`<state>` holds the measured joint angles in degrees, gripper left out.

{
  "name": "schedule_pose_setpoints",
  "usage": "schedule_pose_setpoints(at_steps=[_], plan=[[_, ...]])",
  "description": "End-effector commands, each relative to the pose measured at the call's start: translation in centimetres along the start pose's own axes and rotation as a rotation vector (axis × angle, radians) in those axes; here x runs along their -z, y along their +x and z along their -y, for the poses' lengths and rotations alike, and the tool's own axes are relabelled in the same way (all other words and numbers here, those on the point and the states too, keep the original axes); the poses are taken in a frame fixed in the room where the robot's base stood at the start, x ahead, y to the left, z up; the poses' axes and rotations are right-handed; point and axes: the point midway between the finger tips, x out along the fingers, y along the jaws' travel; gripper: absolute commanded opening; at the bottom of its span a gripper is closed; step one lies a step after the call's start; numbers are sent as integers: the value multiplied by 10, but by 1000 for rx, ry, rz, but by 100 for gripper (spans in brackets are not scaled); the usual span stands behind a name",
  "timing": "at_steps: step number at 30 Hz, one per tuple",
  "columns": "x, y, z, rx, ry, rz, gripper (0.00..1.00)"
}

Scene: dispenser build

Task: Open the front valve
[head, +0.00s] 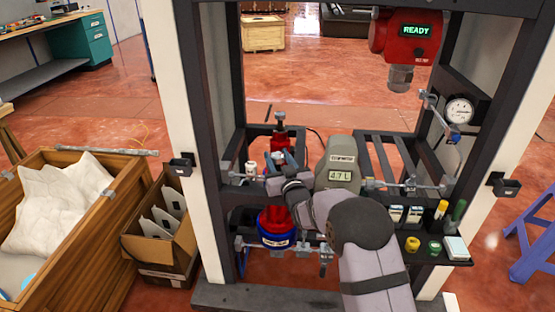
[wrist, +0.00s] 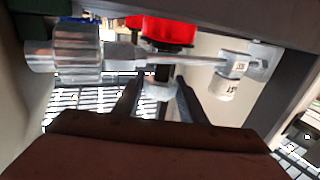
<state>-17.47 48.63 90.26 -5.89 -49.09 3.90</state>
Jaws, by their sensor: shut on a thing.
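My gripper (head: 286,162) is at the left part of the frame's front, by the red column. In the wrist view its two dark fingers (wrist: 159,100) stand on either side of a pale round piece (wrist: 159,90), and they are shut on it. It looks like the handle of the front valve, but I cannot tell how far it is turned. A silver pipe (wrist: 185,58) with a thick ribbed fitting (wrist: 78,52) crosses just beyond the fingers. My wrist hides much of the valve area in the head view.
A grey meter reading 4.7 L (head: 339,173) stands close right of my gripper. A red unit showing READY (head: 408,35) hangs above right. A round gauge (head: 459,110) is on the right post. An open cardboard box (head: 165,252) and a wooden crate (head: 110,212) stand left.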

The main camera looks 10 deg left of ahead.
Motion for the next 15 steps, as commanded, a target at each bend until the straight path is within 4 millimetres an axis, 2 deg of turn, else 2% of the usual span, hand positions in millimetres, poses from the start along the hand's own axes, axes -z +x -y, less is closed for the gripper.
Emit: schedule_pose_setpoints(at_steps=[5, 6, 7, 15], plan=[[1, 0, 0, -1, 0, -1, 15], [1, 0, 0, -1, 0, -1, 47], [1, 0, 0, -1, 0, -1, 54], [0, 0, 0, -1, -1, 0, 56]])
